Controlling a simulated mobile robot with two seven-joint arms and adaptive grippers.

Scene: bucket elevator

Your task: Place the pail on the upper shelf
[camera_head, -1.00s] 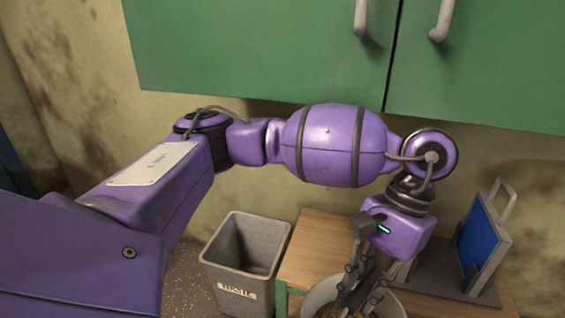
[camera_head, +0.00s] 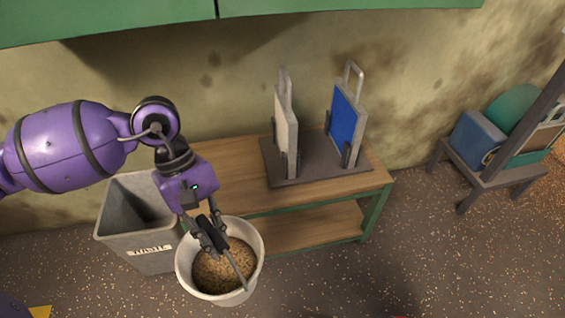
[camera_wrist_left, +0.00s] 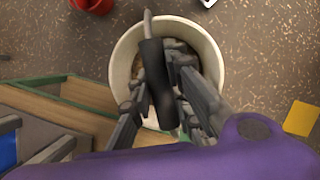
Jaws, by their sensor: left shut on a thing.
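The pail (camera_head: 186,272) is a white bucket holding brown grain-like material, in front of the table in the head view. My left gripper (camera_head: 222,240) is shut on the dark grip of the pail's handle, above its opening. In the left wrist view the fingers (camera_wrist_left: 165,100) close around the black grip, with the white pail rim (camera_wrist_left: 122,60) below. The wooden table has a top (camera_head: 225,165) and a lower shelf (camera_head: 320,222). Green cabinets (camera_head: 110,15) hang on the wall above. Whether the pail touches the floor is unclear. My right gripper is not in view.
A grey waste bin (camera_head: 120,248) stands left of the pail. A dark rack (camera_head: 320,172) with a white board and a blue board (camera_head: 343,122) sits on the table. A machine on a stand (camera_head: 490,150) is at the right. Speckled floor is open in front.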

